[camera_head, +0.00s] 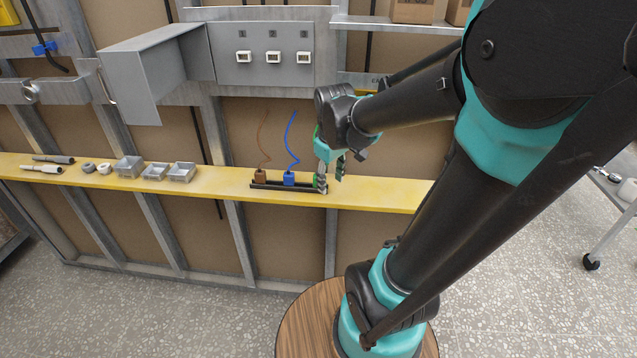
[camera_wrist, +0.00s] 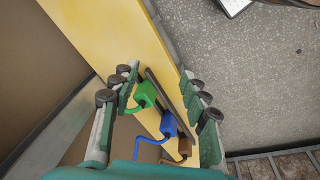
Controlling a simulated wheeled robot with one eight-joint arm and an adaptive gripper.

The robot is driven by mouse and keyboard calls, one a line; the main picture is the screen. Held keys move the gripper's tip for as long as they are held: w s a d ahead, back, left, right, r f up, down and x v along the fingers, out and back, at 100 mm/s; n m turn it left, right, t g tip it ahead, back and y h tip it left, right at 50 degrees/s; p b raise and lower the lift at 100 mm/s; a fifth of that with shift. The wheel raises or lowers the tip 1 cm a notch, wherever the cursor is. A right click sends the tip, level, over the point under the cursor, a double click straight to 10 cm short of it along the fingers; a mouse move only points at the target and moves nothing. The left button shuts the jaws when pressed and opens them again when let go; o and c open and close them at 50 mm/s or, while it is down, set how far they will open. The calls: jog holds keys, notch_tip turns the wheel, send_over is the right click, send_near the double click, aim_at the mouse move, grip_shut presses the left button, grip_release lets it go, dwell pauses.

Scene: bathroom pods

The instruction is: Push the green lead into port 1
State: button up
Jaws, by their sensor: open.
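The green lead (camera_wrist: 146,93) sits at one end of a dark rack (camera_wrist: 160,92) on the yellow shelf. My gripper (camera_wrist: 160,82) is open, its fingers on either side of the green lead; the left finger is close to it, and I cannot tell whether they touch. In the head view my gripper (camera_head: 331,176) is down at the right end of the rack (camera_head: 275,187), mostly hiding the green lead. Three white-framed ports (camera_head: 273,57) sit in a row on the grey wall panel (camera_head: 226,70).
The blue lead (camera_head: 289,178) and brown lead (camera_head: 261,176) stand in the same rack, cables rising. A grey cover (camera_head: 150,75) juts out left of the panel. Grey trays (camera_head: 155,172) and small parts lie farther left on the shelf (camera_head: 220,182). The shelf between is clear.

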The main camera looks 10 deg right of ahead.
jog(key=w+a+r+n+g, duration=0.1)
jog(key=w+a+r+n, duration=0.1)
jog(key=w+r+n, duration=0.15)
jog(key=w+a+r+n+g+h, duration=0.1)
jog(key=w+r+n, duration=0.1)
jog(key=r, duration=0.3)
jog(key=w+a+r+n+g, duration=0.1)
jog(key=w+a+r+n, duration=0.1)
jog(key=r, duration=0.2)
jog(key=shift+n, duration=0.35)
jog(key=d+f, duration=0.1)
jog(key=f, duration=0.4)
jog(key=d+f, duration=0.1)
jog(key=f, duration=1)
jog(key=shift+s+d+f, duration=0.2)
jog(key=shift+d+f, duration=0.15)
jog(key=shift+d, duration=0.05)
jog(key=shift+c, duration=0.6)
grip_shut()
